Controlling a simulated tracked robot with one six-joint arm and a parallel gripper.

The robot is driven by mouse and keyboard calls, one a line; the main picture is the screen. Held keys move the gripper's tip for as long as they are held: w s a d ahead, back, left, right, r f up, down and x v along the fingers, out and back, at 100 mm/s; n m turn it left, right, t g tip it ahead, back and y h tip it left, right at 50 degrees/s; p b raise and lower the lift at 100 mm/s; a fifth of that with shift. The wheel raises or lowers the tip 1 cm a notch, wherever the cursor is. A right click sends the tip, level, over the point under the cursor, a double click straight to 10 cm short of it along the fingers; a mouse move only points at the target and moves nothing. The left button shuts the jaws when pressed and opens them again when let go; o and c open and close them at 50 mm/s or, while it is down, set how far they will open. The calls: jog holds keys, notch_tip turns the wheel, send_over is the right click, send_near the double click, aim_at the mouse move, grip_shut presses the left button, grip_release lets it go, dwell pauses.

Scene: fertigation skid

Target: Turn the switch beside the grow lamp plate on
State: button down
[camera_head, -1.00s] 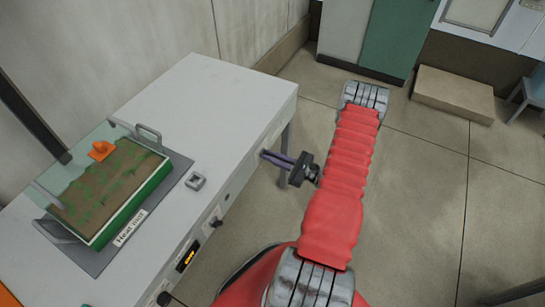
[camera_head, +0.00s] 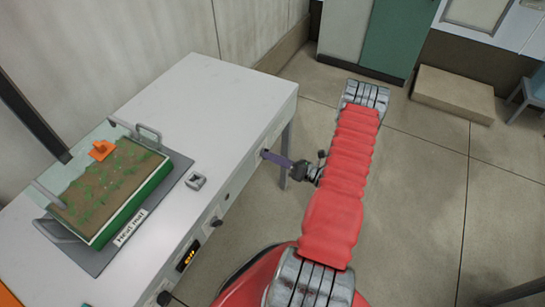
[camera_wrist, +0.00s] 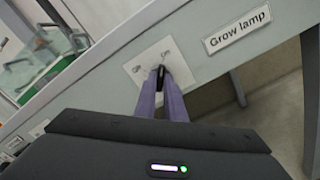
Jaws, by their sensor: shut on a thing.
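The grow lamp plate (camera_wrist: 237,30) is a white label on the grey front panel in the wrist view. To its left is a pale switch plate (camera_wrist: 140,73) with two small marks, one at the left and one at the upper right, seemingly Off and On. The small black switch knob (camera_wrist: 160,73) sits between the purple fingertips of my gripper (camera_wrist: 162,80). My gripper is shut on it. In the head view my gripper (camera_head: 266,154) reaches the bench front near its far end, and the knob is hidden. Which mark the knob points to I cannot tell.
A white bench (camera_head: 215,110) carries a seedling tray (camera_head: 108,185) on a heat mat. Other knobs (camera_head: 216,222) and a lit display (camera_head: 187,256) line its front.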

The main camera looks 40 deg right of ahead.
jog(key=shift+d+m, duration=0.15)
jog(key=shift+m, duration=0.45)
jog(key=c, duration=1.8)
grip_release()
jog(key=shift+c, duration=0.2)
jog(key=v, duration=1.3)
jog(key=shift+s, duration=0.45)
